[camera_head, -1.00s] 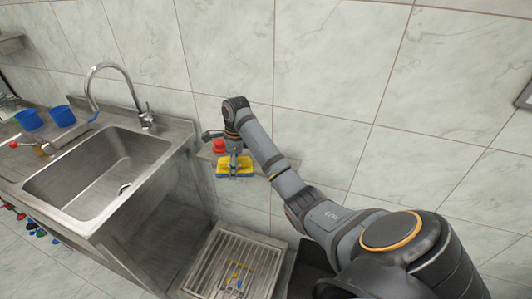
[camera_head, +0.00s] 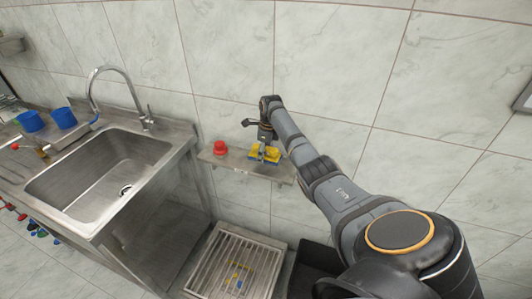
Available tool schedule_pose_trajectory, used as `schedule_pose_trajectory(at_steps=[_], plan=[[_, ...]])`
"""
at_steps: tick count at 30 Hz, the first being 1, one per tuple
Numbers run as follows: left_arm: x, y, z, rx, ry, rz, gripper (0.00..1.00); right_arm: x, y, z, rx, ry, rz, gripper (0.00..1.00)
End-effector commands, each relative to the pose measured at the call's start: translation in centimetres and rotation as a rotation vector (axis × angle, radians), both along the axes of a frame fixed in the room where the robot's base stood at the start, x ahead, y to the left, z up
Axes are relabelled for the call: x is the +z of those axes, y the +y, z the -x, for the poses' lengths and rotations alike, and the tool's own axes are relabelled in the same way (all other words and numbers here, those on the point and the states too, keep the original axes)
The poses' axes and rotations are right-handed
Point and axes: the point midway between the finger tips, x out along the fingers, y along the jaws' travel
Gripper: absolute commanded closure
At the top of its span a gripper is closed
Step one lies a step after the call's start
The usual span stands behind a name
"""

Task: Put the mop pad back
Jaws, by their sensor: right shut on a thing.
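The mop pad (camera_head: 257,156), yellow with some blue, is at the small wall shelf (camera_head: 222,161), right of the red object. My right gripper (camera_head: 262,152) points down over the pad and is shut on it. I cannot tell whether the pad touches the shelf, as the gripper covers part of it. My left gripper is not in view.
A red object (camera_head: 220,148) stands on the shelf's left part. A steel sink (camera_head: 100,165) with a tap and two blue cups (camera_head: 62,116) is at left. A slatted grate (camera_head: 235,262) and a dark bin (camera_head: 312,264) are below. The shelf's right end is bare.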

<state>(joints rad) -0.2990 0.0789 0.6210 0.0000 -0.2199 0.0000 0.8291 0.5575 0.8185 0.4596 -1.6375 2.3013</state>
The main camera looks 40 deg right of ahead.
Motion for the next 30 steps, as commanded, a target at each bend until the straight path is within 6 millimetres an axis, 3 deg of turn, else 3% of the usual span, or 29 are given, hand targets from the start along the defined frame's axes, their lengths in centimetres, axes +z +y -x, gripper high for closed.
schedule_pose_trajectory(at_steps=[8,15,25,26,30], plan=[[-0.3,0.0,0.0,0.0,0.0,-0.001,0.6,-1.3,-1.0,-0.2,0.0,-0.001,0.0,0.89],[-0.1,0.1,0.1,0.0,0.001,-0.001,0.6,-4.4,-1.1,-0.1,0.002,-0.001,0.0,0.89],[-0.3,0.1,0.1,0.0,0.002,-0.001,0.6,-4.8,-1.1,-0.1,0.002,-0.001,0.001,0.89],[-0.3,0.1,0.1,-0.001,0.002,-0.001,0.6,-4.8,-1.1,-0.1,0.002,-0.001,0.001,0.37],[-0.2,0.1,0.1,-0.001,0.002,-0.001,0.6,-4.8,-1.1,-0.1,0.002,-0.001,0.001,0.18]])
